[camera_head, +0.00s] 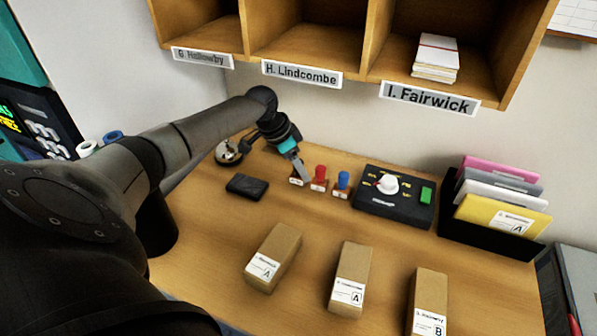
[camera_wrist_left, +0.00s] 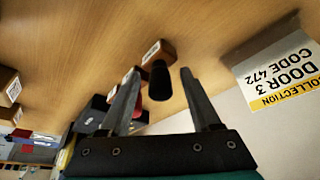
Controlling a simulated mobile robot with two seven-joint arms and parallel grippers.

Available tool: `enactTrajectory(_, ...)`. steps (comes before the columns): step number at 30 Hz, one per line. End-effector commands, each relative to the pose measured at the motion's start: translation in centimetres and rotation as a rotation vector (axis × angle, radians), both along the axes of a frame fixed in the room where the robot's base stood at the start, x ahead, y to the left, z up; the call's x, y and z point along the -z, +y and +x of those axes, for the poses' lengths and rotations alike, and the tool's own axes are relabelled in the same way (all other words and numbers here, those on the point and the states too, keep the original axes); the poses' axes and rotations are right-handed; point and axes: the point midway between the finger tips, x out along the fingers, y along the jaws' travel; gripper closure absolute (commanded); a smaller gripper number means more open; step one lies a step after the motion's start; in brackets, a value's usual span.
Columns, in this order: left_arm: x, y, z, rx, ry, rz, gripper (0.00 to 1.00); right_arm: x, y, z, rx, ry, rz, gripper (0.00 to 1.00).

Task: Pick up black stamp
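The black stamp (camera_wrist_left: 160,82) stands on the table, with its dark handle and wooden base visible in the left wrist view. In the head view my gripper mostly hides it, and its base (camera_head: 297,181) shows at the left end of the stamp row. My left gripper (camera_head: 303,178) is over it, pointing down. In the left wrist view this gripper (camera_wrist_left: 160,71) is open, with one finger on each side of the black handle and visible gaps between. My right gripper is not in view.
A red stamp (camera_head: 319,177) and a blue stamp (camera_head: 342,183) stand close to the right. A black pad (camera_head: 247,187) lies to the left. A black device (camera_head: 394,201) and a folder rack (camera_head: 480,236) stand further right. Small cartons (camera_head: 273,257) lie in front.

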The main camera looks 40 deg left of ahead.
Motion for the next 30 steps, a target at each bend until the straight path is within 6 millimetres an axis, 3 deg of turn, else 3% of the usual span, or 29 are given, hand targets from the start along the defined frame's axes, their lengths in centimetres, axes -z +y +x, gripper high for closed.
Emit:
enactTrajectory(2, -0.01, 0.0, 0.0, 0.0, 0.0, 0.0, 0.47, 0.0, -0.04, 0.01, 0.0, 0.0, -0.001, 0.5)
enactTrajectory(16, 0.0, 0.0, -0.01, 0.0, 0.0, 0.0, 0.99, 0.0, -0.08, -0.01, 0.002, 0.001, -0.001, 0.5)
enactTrajectory(30, -0.05, 0.01, 0.0, 0.0, 0.0, 0.0, 1.0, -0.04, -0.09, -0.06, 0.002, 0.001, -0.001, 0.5)
